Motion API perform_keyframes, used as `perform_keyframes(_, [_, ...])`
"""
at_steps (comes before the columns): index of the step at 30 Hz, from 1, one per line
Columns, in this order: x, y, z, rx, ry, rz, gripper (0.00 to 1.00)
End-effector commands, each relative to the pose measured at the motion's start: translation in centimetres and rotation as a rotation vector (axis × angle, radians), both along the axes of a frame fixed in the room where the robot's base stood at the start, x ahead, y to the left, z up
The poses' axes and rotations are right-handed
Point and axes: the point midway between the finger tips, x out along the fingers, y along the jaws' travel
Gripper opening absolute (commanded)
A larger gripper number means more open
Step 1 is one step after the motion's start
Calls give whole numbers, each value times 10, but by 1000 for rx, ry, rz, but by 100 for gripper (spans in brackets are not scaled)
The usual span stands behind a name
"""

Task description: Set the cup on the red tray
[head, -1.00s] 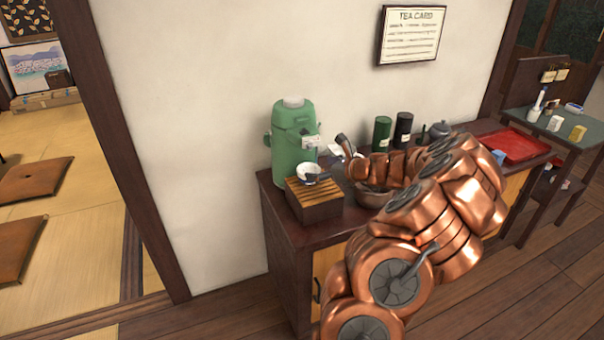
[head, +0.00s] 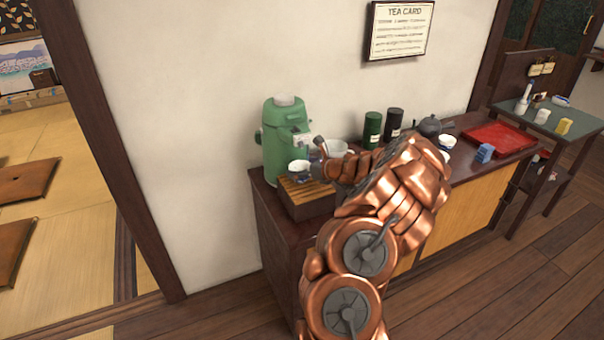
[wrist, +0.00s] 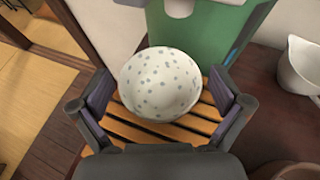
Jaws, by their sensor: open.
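A white cup with small grey-blue spots (wrist: 160,84) stands between my gripper's two fingers in the wrist view. It also shows in the head view (head: 299,167), on the slatted wooden box in front of the green dispenser. My gripper (wrist: 162,108) is open, one finger on each side of the cup, with a gap visible on both sides. In the head view my gripper (head: 314,170) is partly hidden by my own arm. The red tray (head: 500,139) lies flat at the right end of the counter, and its visible surface is bare.
The green dispenser (head: 287,140) stands just behind the slatted box (head: 305,200). A white pouring bowl (wrist: 301,66) is to the right. Dark canisters (head: 393,124), a teapot (head: 430,125), another cup (head: 447,141) and a blue block (head: 485,153) stand between it and the tray.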

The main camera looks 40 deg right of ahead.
Motion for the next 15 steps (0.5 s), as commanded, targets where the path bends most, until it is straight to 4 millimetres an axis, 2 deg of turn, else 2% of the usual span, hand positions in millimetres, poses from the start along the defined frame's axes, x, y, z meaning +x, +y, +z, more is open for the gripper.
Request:
perform_keyframes(8, [2,0,-1,0,0,0,100])
perform_keyframes(15, [2,0,-1,0,0,0,77])
